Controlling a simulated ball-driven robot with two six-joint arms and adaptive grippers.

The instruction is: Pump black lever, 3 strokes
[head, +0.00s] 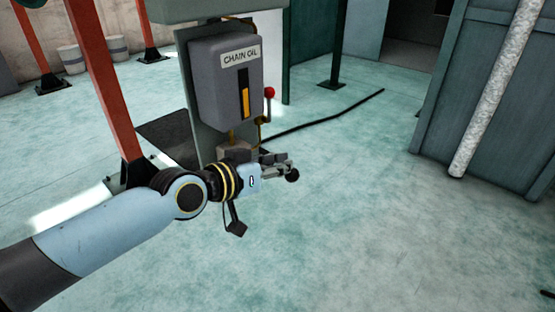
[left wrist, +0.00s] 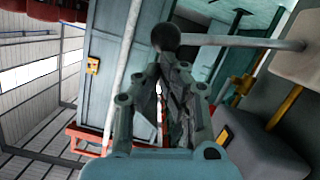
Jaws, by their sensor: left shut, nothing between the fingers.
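The chain oil pump (head: 225,80) is a grey box with a yellow gauge, mounted on an upright plate. The lever's round black knob (head: 292,175) shows just beyond my left fingertips. In the left wrist view the black knob (left wrist: 166,37) is at the fingertips, and a grey rod (left wrist: 250,42) runs right from it toward the pump. My left gripper (head: 280,166) is shut and empty in front of the pump's base; it also shows in the left wrist view (left wrist: 172,68). I cannot tell whether it touches the knob. The lever's pivot is hidden. My right gripper is out of view.
A red-knobbed lever (head: 269,93) stands right of the pump. A thin black line (head: 330,115) runs from behind the pump to the right. An orange-red post (head: 107,85) stands at left, a teal cabinet (head: 478,80) at right.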

